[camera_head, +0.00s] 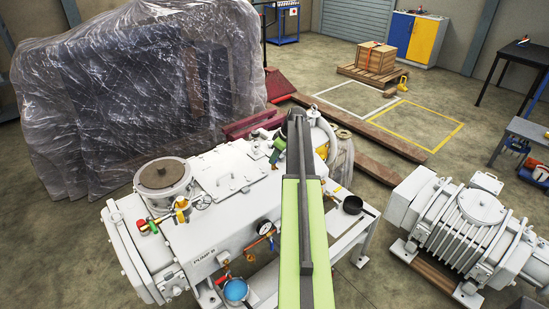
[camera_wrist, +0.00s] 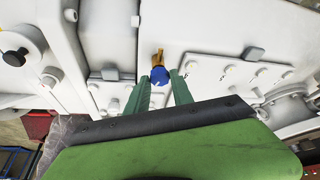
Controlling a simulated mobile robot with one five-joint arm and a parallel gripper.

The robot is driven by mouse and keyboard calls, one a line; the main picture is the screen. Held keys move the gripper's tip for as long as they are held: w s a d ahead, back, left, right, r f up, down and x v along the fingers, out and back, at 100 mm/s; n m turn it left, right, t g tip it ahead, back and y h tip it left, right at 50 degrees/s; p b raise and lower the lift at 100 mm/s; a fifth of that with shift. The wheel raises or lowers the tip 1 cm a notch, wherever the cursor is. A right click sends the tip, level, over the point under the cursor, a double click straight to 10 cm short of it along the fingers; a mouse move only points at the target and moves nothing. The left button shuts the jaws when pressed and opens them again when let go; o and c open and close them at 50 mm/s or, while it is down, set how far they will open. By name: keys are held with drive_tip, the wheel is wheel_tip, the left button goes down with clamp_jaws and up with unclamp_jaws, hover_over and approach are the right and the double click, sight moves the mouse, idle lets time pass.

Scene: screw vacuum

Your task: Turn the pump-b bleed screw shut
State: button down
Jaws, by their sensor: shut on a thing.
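Pump B (camera_head: 235,205) is a large white machine with its name on the front side, below my arm in the head view. In the wrist view a small blue knob (camera_wrist: 160,76) on a brass fitting (camera_wrist: 158,57) stands out from the white casing; I take it as the bleed screw. My gripper (camera_wrist: 160,78) has its green fingers on either side of this knob and is shut on it. In the head view my gripper (camera_head: 277,149) shows at the far side of the pump, partly behind my arm, and the knob cannot be made out there.
A second white pump (camera_head: 470,225) stands at the right. A plastic-wrapped load (camera_head: 140,95) stands close behind at the left.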

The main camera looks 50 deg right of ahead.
drive_tip(key=m, duration=0.2)
drive_tip(key=m+h, duration=0.1)
drive_tip(key=m, duration=0.1)
drive_tip(key=m+h, duration=0.1)
drive_tip(key=m, duration=0.1)
drive_tip(key=shift+a, duration=0.35)
drive_tip(key=m+h, duration=0.1)
drive_tip(key=m, duration=0.2)
drive_tip(key=m+g+h, duration=0.1)
drive_tip(key=m, duration=0.3)
drive_tip(key=shift+w+a+h, duration=0.15)
drive_tip(key=shift+h, duration=0.15)
drive_tip(key=c, duration=1.1)
unclamp_jaws()
drive_tip(key=p+v, duration=1.6)
drive_tip(key=v, duration=0.1)
drive_tip(key=shift+w+a+r, duration=0.2)
drive_tip(key=shift+w+r, duration=0.05)
